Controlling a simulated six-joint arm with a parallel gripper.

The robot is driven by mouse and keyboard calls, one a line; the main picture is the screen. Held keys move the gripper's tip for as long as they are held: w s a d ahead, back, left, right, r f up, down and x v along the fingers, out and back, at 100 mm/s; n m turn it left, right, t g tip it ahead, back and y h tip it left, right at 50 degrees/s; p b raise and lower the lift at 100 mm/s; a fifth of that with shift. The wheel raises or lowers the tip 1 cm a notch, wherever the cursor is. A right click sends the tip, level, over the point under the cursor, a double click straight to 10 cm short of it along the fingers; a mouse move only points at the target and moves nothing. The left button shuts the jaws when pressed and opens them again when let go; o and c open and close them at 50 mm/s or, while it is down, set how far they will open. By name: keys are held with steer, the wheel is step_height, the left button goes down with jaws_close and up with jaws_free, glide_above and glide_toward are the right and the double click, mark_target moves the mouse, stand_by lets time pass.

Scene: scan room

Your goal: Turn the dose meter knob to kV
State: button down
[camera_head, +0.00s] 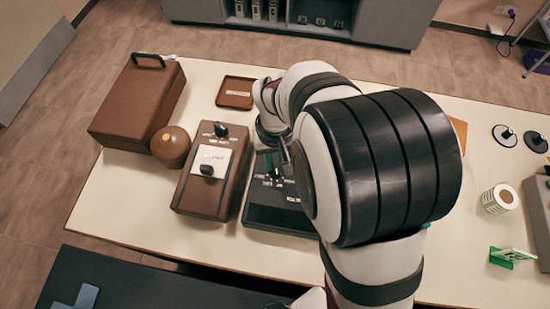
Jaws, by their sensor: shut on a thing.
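A dark, flat meter box (285,217) with small white markings on its face lies near the middle of the table, partly under my arm. My gripper (275,165) is over the upper part of its face, pointing down and shut on what appears to be its knob. The knob is mostly hidden by the gripper and arm, so its pointer direction cannot be told. The markings are too small to read. A brown control box (183,192) stands just left of it, with two black knobs and a white panel; my gripper is apart from it.
A brown case (135,105) and a round brown object (171,146) stand at left. A small brown tray (236,92) lies behind. At right are a white cup (499,199), black discs (505,135) and a green stand (512,256). My arm covers the table's middle right.

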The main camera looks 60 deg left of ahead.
mark_target(276, 165)
stand_by(0.4)
steer(key=c, duration=0.8)
jaws_free()
step_height(276, 165, up, 16)
steer(key=shift+f, duration=0.1)
